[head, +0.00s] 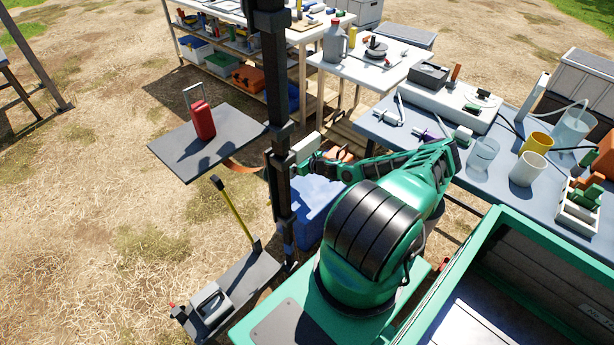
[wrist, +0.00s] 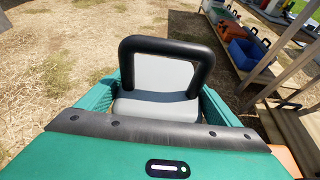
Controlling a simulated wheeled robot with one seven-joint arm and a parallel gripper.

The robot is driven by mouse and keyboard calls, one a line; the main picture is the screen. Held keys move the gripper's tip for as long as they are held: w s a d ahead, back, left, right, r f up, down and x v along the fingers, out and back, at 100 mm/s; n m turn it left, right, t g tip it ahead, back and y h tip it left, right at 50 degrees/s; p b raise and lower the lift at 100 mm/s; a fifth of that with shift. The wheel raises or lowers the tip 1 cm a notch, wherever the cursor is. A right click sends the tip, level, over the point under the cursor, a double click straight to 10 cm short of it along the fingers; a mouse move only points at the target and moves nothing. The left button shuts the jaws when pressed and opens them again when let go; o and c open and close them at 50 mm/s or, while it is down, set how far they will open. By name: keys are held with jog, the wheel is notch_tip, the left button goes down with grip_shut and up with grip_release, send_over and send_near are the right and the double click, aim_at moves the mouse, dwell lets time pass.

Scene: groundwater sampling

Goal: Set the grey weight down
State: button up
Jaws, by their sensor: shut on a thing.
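In the wrist view my gripper (wrist: 160,94) has its green jaws on either side of a grey block with a black loop handle, which I take as the grey weight (wrist: 155,107). The jaws are shut on it. In the head view my gripper (head: 316,163) is just right of the black post, partly hidden. A pale grey block (head: 305,147) shows there beside the post; I cannot tell whether it is the held weight. What lies directly under the weight is hidden.
A dark shelf (head: 172,158) left of the post carries a red handled object (head: 203,122). A lower plate (head: 258,276) carries a grey device (head: 211,303) and a yellow-handled tool (head: 236,214). A blue box (head: 318,200) stands behind the post. The right table (head: 400,139) is crowded.

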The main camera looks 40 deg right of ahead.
jog(key=shift+s+d+f, duration=1.2)
jog(key=shift+s+f, duration=0.2)
jog(key=shift+f, duration=0.35)
jog(key=shift+s+d+f, duration=1.25)
jog(key=shift+s+f, duration=0.1)
jog(key=shift+f, duration=0.4)
jog(key=shift+s+d+f, duration=1.2)
jog(key=shift+s+f, duration=0.2)
jog(key=shift+f, duration=0.35)
jog(key=shift+f, duration=0.1)
jog(key=o, duration=2)
jog(key=shift+s+f, duration=0.1)
jog(key=shift+f, duration=0.05)
jog(key=shift+v, duration=3.8)
